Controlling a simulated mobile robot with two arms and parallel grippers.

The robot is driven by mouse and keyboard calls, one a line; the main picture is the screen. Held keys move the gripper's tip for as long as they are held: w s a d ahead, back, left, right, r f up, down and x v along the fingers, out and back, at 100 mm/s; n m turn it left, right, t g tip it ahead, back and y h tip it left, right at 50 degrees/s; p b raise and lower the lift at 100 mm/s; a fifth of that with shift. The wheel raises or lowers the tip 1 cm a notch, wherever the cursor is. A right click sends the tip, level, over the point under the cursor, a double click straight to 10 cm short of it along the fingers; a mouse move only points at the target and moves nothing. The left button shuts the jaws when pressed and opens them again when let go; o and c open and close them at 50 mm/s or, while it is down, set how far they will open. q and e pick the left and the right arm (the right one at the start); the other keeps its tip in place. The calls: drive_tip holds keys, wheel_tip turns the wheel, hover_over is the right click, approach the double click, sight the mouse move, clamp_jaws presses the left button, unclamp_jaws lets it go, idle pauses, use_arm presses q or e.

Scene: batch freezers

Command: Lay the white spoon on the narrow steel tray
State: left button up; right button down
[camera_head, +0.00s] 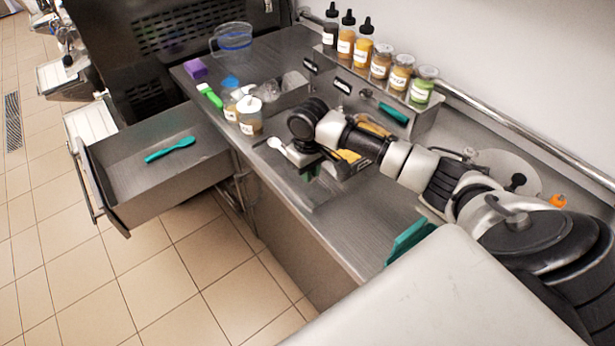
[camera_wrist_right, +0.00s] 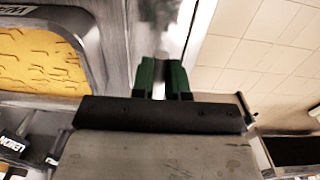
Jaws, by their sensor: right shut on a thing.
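The white spoon (camera_head: 275,143) shows in the head view with its round end out to the left of my right gripper (camera_head: 299,158). The gripper is shut on the spoon over the counter. In the right wrist view the green fingertips (camera_wrist_right: 165,76) are close together, with a little white between them; most of the spoon is hidden there. The narrow steel tray (camera_head: 322,193) appears to lie on the counter just in front of the gripper, partly hidden by it. I cannot tell the spoon's height above the counter. My left gripper is out of view.
A tub with yellow contents (camera_wrist_right: 35,60) is close beside the gripper. Lidded jars (camera_head: 249,115) stand to its left. Several bottles and jars (camera_head: 380,60) line the back. An open drawer (camera_head: 150,190) holds a teal spoon (camera_head: 170,149). Counter toward the front (camera_head: 350,230) is clear.

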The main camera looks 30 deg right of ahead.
sight(308, 187)
drive_tip(key=shift+w+d+f, duration=0.15)
drive_tip(key=shift+w+f, duration=0.2)
drive_tip(key=shift+w, duration=0.2)
wheel_tip(308, 187, down, 4)
drive_tip(key=shift+r+p, duration=0.1)
drive_tip(key=shift+p, duration=0.45)
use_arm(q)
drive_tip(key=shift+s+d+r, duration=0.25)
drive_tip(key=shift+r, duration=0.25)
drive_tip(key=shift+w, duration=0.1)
use_arm(e)
drive_tip(key=shift+f, duration=0.2)
drive_tip(key=c, duration=1.1)
unclamp_jaws()
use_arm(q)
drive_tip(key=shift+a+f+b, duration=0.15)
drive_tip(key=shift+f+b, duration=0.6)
use_arm(e)
wheel_tip(308, 187, up, 12)
drive_tip(key=shift+r, duration=0.1)
